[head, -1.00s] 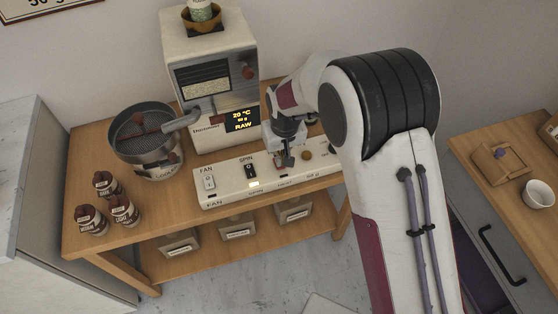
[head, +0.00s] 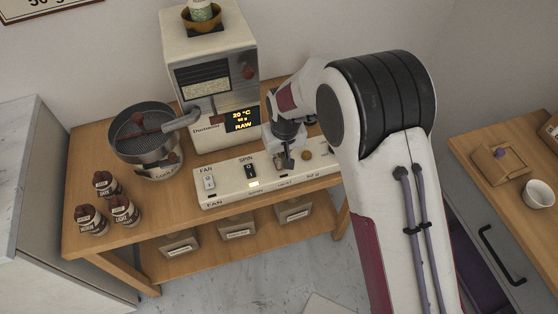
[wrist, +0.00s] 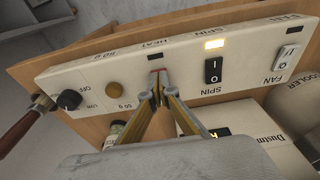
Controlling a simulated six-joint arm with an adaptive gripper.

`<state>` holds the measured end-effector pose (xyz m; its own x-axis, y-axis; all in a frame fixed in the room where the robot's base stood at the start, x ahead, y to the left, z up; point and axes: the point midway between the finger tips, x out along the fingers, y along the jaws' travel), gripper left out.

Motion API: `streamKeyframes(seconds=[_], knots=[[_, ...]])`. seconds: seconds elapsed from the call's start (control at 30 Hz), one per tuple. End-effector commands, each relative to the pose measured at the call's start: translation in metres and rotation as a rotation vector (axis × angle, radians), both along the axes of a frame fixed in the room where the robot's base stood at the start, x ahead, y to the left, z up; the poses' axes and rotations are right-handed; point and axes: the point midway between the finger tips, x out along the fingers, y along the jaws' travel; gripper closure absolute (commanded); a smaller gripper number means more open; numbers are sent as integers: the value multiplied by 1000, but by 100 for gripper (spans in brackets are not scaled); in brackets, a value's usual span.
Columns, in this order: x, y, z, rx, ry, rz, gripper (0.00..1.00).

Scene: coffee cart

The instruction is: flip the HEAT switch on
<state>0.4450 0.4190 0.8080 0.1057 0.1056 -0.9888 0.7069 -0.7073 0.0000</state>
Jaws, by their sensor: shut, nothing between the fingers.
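The white control panel (head: 228,190) stands along the front of the wooden cart. In the wrist view, the HEAT switch (wrist: 157,71) shows only as a small reddish part at my fingertips; the rest is hidden, so I cannot tell its position. The small HEAT lamp (wrist: 154,57) beside it looks dark. My gripper (wrist: 157,88) is shut and empty, its tips at the HEAT switch; I cannot tell if they touch. In the head view my gripper (head: 288,164) covers that spot of the panel.
The SPIN switch (wrist: 213,70) is beside my gripper, with its lamp (wrist: 214,44) lit. The FAN switch (wrist: 287,57) is farther right, its lamp dark. A brown button (wrist: 113,89) and a black knob (wrist: 69,100) lie left. The roaster (head: 210,70) stands behind, reading 20 °C and RAW.

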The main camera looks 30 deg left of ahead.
Motion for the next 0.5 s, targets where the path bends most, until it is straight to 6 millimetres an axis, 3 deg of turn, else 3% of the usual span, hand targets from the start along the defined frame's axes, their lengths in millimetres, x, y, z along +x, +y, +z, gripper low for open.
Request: streamKeyframes(seconds=[0.5], knots=[[0,0,7,1,-1,0,100]])
